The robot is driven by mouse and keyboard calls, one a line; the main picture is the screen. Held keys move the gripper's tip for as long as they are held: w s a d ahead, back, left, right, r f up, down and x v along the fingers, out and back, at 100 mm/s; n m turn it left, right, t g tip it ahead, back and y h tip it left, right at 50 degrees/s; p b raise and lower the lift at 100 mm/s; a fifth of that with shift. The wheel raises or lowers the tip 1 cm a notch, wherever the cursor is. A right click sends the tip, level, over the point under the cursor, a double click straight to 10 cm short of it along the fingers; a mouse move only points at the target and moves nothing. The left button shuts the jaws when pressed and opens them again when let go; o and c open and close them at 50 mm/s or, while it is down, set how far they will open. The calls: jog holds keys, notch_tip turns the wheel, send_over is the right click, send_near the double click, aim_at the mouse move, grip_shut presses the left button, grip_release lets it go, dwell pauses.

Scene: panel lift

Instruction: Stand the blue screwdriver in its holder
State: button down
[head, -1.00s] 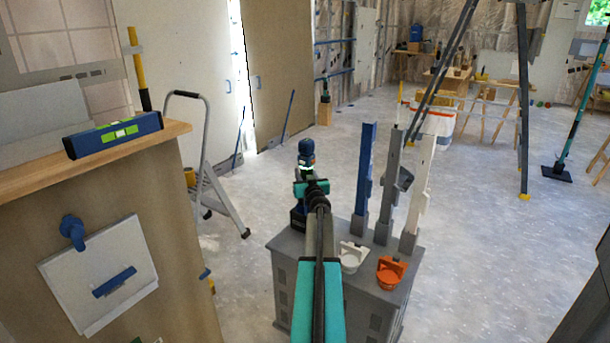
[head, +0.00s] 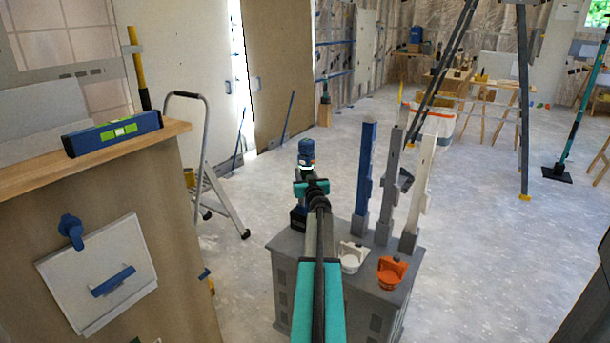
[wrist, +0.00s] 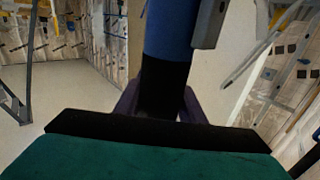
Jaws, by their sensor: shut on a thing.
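In the head view a blue tool (head: 306,147) with a pale ring and a black lower end (head: 298,219) stands upright just beyond my arm; I take it for the blue screwdriver. In the wrist view its blue body (wrist: 168,30) and black section fill the middle. My gripper (wrist: 160,105) is shut on the black section, a dark finger on each side. In the head view my wrist covers the tool's middle. I cannot tell which thing is the holder, nor whether the black end rests on the grey cabinet (head: 290,246) or hangs above it.
On the cabinet's right stand blue (head: 364,180), grey (head: 389,190) and white (head: 418,195) upright pieces. White (head: 351,258) and orange (head: 391,271) cups sit in front. A wooden counter with a blue level (head: 115,134) is at left; a stepladder (head: 215,180) stands behind.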

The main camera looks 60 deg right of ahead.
dwell(0.7)
jog(key=shift+c, duration=1.4)
grip_release()
jog(key=shift+f, duration=0.1)
jog(key=shift+b+v, duration=0.85)
jog(key=shift+v, duration=0.9)
jog(key=b+v, duration=0.4)
jog(key=v, duration=0.4)
jog(key=shift+s+a, duration=0.15)
jog(key=shift+s, duration=0.1)
dwell(0.8)
dwell(0.5)
